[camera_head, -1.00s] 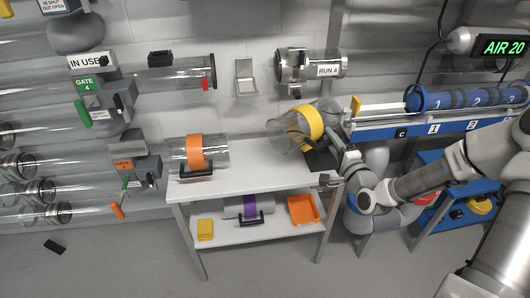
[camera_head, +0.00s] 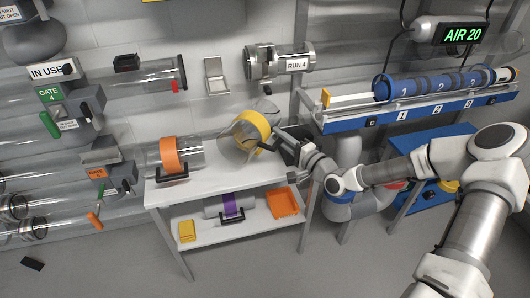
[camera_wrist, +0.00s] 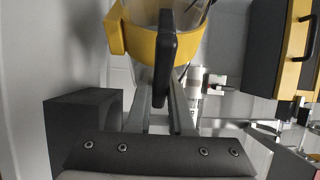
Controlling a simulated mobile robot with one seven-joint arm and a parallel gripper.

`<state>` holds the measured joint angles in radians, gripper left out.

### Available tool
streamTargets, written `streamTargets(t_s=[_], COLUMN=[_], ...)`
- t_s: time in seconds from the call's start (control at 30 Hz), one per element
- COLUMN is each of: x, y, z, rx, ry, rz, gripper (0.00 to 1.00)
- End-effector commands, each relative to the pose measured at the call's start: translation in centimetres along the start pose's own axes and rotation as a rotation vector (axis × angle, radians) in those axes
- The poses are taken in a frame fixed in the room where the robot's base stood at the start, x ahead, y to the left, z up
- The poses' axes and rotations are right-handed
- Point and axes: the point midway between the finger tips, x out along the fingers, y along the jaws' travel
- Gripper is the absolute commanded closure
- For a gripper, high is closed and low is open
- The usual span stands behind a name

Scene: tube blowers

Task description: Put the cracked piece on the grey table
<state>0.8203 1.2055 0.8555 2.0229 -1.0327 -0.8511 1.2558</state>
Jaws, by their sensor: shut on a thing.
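A clear tube piece with a yellow band (camera_head: 255,124) hangs tilted at the right back of the grey table (camera_head: 225,179). I cannot make out a crack at this size, nor whether it touches the top. My gripper (camera_head: 272,148) reaches it from the right. In the wrist view my gripper (camera_wrist: 160,95) is shut on the black handle (camera_wrist: 165,50) of the yellow band (camera_wrist: 140,42). Part of the piece lies outside that view.
An orange-banded clear tube (camera_head: 170,153) lies on the table's left side. A purple-banded tube (camera_head: 229,203), a yellow tray (camera_head: 187,231) and an orange tray (camera_head: 284,202) are on the lower shelf. A blue rail (camera_head: 420,112) stands at the right. Bare tabletop shows at the front.

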Motion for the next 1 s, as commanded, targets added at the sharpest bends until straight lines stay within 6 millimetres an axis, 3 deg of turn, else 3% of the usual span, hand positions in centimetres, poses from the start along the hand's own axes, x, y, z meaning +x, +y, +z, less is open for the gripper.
streamTargets(t_s=[0.1,0.3,0.63,1.0], x=[2.3,3.9,3.9,3.9], y=[1.6,2.4,6.3,6.7], z=[0.7,1.0,0.9,0.9], rx=[0.000,-0.001,0.000,-0.001], ry=[-0.002,0.000,0.002,0.001], rz=[-0.004,-0.003,-0.002,-0.003], gripper=[1.00,1.00,1.00,1.00])
